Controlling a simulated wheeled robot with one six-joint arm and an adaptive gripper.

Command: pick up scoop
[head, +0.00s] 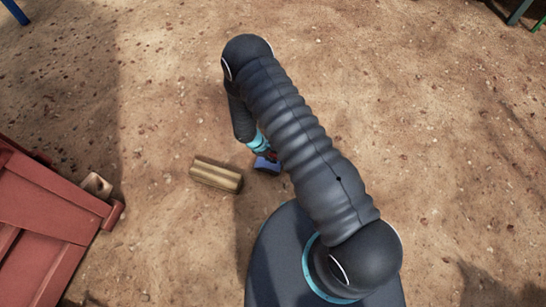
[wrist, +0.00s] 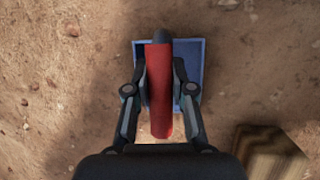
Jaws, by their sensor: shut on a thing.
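The scoop shows in the wrist view with a red handle (wrist: 159,90) and a blue pan (wrist: 190,58) beneath it. My gripper (wrist: 159,80) has one finger on each side of the red handle and is shut on it. In the head view a blue part of the scoop (head: 266,165) shows low over the sandy ground, beside the wooden block. The rest of the scoop there is hidden behind my arm and gripper. I cannot tell whether the pan touches the ground.
A wooden block (head: 216,175) lies just left of the scoop; it also shows at the lower right of the wrist view (wrist: 268,152). A red metal structure (head: 45,220) stands at the left, with a small block (head: 96,185) at its edge. Open sandy ground lies ahead and right.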

